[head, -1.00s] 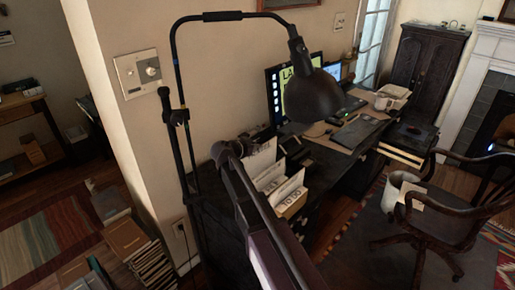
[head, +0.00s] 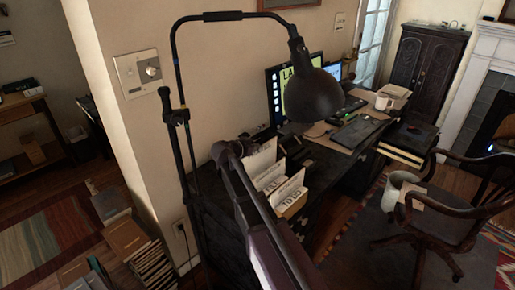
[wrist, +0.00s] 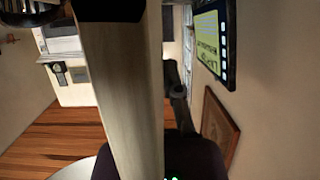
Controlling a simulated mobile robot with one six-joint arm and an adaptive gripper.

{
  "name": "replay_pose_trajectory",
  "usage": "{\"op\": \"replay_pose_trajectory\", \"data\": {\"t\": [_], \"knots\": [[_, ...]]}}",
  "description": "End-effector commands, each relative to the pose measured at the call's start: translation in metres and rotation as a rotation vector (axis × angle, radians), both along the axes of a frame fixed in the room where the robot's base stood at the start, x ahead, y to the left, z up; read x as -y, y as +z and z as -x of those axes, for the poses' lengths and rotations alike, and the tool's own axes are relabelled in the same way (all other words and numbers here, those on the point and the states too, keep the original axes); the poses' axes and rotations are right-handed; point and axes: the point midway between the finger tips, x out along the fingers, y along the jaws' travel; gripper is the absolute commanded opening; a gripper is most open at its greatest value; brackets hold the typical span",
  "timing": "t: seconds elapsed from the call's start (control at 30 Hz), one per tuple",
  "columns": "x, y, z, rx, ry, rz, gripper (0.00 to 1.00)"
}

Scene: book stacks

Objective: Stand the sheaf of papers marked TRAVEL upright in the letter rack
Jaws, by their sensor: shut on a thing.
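My gripper shows in the wrist view as a dark part (wrist: 110,10) at the top edge. It is shut on a pale, faintly streaked slab, which looks like a sheaf of papers (wrist: 128,90) and fills the middle of that view. No TRAVEL marking shows on it. In the head view my arm runs up from the bottom and hides the fingers. The tan letter rack (head: 294,207) stands on the dark desk just right of my arm. White papers (head: 262,161) stand upright in it, one marked TO DO. My arm hides the rack's left part.
A black lamp (head: 314,95) hangs over the desk (head: 322,160), near the rack. A wooden chair (head: 440,215) and a white bin (head: 398,188) stand at the right.

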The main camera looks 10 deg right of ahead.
Motion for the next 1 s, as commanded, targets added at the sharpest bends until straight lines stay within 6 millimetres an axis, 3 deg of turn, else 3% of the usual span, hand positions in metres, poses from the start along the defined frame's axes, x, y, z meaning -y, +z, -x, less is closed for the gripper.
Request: {"op": "replay_pose_trajectory", "data": {"t": [1.0], "knots": [[0.000,-0.013,0.000,0.000,0.000,0.000,0.00]]}}
